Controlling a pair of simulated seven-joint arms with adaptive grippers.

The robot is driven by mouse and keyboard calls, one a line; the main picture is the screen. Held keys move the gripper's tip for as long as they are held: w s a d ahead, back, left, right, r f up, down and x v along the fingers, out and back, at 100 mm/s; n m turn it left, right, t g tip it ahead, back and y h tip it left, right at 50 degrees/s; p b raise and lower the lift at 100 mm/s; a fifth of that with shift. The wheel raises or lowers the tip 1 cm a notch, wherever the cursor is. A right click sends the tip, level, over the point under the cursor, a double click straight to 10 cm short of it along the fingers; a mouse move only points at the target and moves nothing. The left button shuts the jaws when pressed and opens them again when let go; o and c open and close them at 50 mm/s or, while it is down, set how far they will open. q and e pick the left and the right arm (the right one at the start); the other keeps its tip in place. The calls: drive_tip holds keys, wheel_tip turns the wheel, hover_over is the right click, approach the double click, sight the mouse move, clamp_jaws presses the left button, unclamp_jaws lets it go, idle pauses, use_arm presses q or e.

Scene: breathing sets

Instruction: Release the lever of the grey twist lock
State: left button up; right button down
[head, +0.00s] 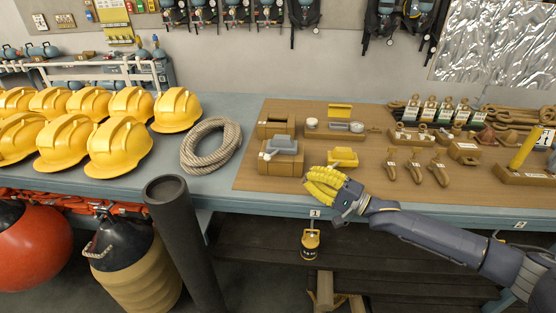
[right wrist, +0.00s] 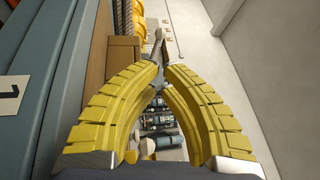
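The grey twist lock (head: 284,145) sits on a tan block (head: 282,166) at the left of the wooden board. A small lever with a round end (head: 267,156) shows at its front left. My right gripper (head: 313,182), with yellow ribbed fingers, is at the board's front edge, right of the lock and apart from it. In the right wrist view its fingertips (right wrist: 162,68) nearly meet, with only a narrow gap. A grey rod with a rounded end (right wrist: 158,40) shows at and beyond the tips; contact is unclear. My left gripper is not in view.
A yellow block (head: 342,157) stands just behind my right gripper. A rope coil (head: 211,145) and several yellow helmets (head: 118,145) fill the bench to the left. Small tools and fittings (head: 414,168) lie to the right. A dark post (head: 182,235) stands before the bench.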

sight(271, 156)
drive_tip(key=x, duration=1.1)
drive_tip(key=shift+a, duration=0.2)
drive_tip(key=shift+a, duration=0.1)
